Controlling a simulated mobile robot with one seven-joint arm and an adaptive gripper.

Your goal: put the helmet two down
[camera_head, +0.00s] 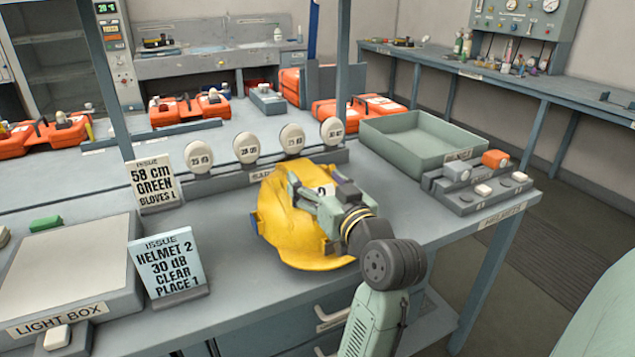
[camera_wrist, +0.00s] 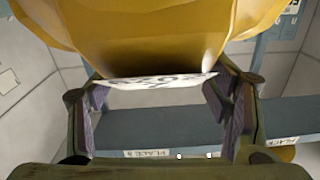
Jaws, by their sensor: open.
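The yellow helmet (camera_head: 280,222) is on the grey bench near its front edge, partly hidden behind my gripper. I cannot tell whether its whole rim touches the bench. My gripper (camera_head: 318,194) is over the helmet's right side, with a white label bearing a 2 close to its fingers. In the wrist view the helmet (camera_wrist: 150,40) fills the top, and its white label (camera_wrist: 160,81) lies between the two fingers. My gripper (camera_wrist: 162,108) is open there, with a gap beside each finger pad. A blue card (camera_head: 166,265) reads helmet 2, 30 dB, clear, place 1.
A green tray (camera_head: 385,133) stands behind and right of the helmet. A switch block (camera_head: 478,192) is at the bench's right end. Several round tags (camera_head: 247,149) stand along a rail behind.

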